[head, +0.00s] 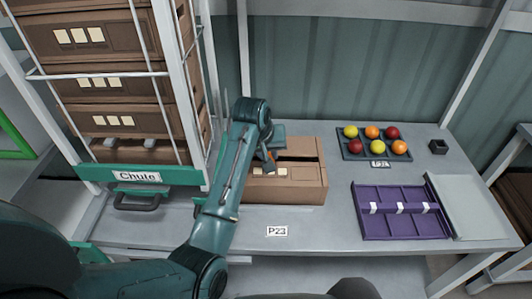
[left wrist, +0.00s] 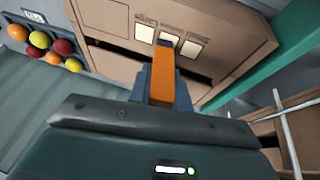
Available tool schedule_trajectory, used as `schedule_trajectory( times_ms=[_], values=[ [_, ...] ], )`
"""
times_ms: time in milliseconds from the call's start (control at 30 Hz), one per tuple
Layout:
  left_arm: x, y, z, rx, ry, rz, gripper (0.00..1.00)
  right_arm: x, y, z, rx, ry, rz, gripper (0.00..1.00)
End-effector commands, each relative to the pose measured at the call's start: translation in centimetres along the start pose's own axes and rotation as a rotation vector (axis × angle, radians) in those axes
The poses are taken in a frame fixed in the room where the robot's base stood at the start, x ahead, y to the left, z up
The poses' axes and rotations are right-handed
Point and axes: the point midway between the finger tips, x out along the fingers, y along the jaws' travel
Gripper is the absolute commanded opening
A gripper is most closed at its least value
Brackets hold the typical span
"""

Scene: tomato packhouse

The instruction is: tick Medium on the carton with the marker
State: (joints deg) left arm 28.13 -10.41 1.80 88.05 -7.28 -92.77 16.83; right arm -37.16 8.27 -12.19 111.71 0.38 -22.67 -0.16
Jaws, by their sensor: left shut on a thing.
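A brown carton (head: 312,188) stands on the bench, with a dark gap in its top. My right gripper is not in view.
A rack of stacked cartons (head: 130,95) with a green Chute sign stands at left. A dark tray (head: 375,157) of tomatoes, a purple tray (head: 400,225) and a grey panel (head: 470,205) lie to the right. The bench is clear around the P23 label (head: 277,231).

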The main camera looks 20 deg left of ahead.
Motion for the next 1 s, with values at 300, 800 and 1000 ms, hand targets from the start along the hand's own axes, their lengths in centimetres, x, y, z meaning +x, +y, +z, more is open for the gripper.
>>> schedule_trajectory(
  times_ms=[300, 800, 1000],
  values=[
    [-0.16, -0.33, 0.29, 0.000, 0.000, 0.000, 0.00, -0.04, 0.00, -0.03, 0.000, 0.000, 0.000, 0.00],
    [-0.39, -0.91, 0.83, 0.000, -0.002, 0.000, 0.00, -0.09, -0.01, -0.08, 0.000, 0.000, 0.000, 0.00],
    [-0.23, -0.67, 0.63, 0.000, -0.002, 0.000, 0.00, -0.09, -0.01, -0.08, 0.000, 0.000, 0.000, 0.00]
  ],
)
